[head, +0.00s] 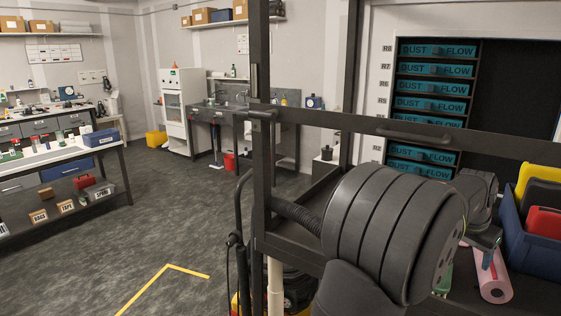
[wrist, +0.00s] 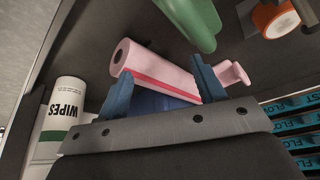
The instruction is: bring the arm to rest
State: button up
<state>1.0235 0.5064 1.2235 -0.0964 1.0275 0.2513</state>
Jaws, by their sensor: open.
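My gripper (wrist: 162,84) shows in the wrist view with its two blue fingers spread apart. The fingers are mostly hidden there.
A white wipes canister (wrist: 63,108), a green object (wrist: 188,14) and an orange tape roll (wrist: 270,20) are near the gripper. A blue bin (head: 530,246) with cases stands at the right. Teal boxes (head: 430,105) fill a rack behind. A dark frame post (head: 262,180) stands left of my arm.

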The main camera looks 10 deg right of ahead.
jog(key=s+a+f+n, duration=0.1)
jog(key=s+a+f, duration=0.1)
jog(key=s+a, duration=0.7)
jog(key=w+a+f+n+t, duration=0.1)
jog(key=w+a+f+n, duration=0.1)
jog(key=w+a+f, duration=0.2)
jog(key=shift+a+f+y, duration=0.3)
jog(key=shift+a+f, duration=1.2)
jog(key=shift+f, duration=0.55)
